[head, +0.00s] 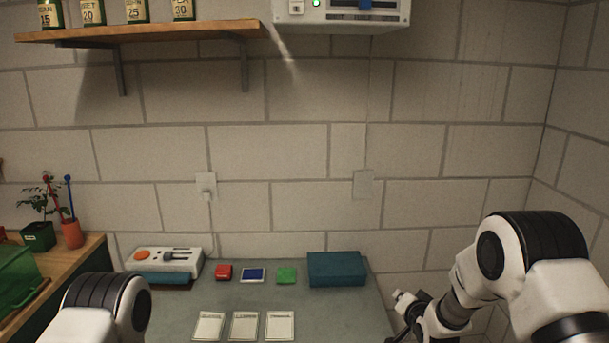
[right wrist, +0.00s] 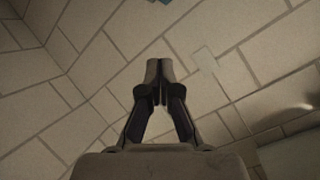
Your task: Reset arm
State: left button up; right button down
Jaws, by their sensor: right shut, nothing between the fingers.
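My right gripper (head: 402,308) is at the right end of the grey table, in front of the block wall. In the right wrist view its fingers (right wrist: 159,72) meet at the tips, shut, with nothing between them.
The grey table (head: 330,305) holds a white device (head: 165,262), a red block (head: 224,272), a blue piece (head: 252,275), a green block (head: 287,275), a teal box (head: 336,268) and several white cards (head: 245,326). A wooden shelf (head: 150,32) hangs above.

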jog(key=s+f+n+g+b, duration=0.2)
jog(key=s+f+g, duration=0.5)
jog(key=s+f, duration=1.6)
pick_arm(q)
notch_tip(320, 180, down, 2)
jog(key=shift+f, duration=0.25)
pick_arm(e)
jog(key=s+n+g, duration=0.5)
jog(key=s+g, duration=0.1)
jog(key=s, duration=1.9)
jog(key=shift+s+d+f, duration=0.2)
jog(key=shift+d+f, duration=0.05)
jog(key=shift+d, duration=0.2)
pick_arm(q)
jog(key=shift+o, duration=0.2)
